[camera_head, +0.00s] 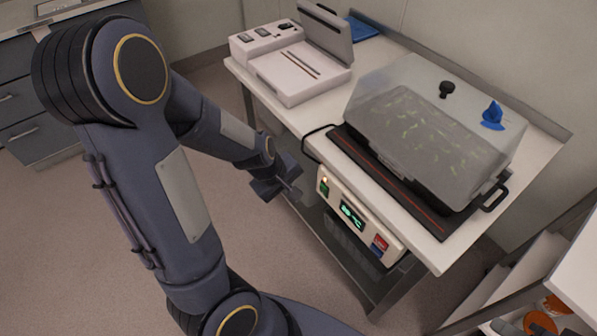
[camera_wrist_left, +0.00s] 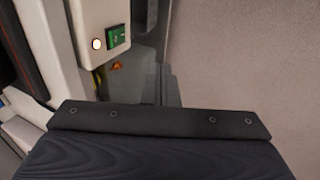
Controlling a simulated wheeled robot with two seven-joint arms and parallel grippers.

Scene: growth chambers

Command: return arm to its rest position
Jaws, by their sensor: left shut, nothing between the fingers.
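My left arm (camera_head: 150,200) comes in from the left in the head view and bends over toward the bench. My left gripper (camera_head: 290,190) is at its end, shut and empty, in front of the bench's left front edge. It is close to the control box under the bench top, apart from the lidded tray. In the left wrist view the dark gripper body (camera_wrist_left: 160,120) fills the lower part, and its fingertips are not clear there. My right gripper is in neither view.
A white bench (camera_head: 545,150) carries a clear-lidded propagator (camera_head: 420,120) and a white device with a raised lid (camera_head: 300,75). The control box (camera_head: 352,215) has a lit display; it also shows in the left wrist view (camera_wrist_left: 95,20). Open floor (camera_head: 60,240) lies left.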

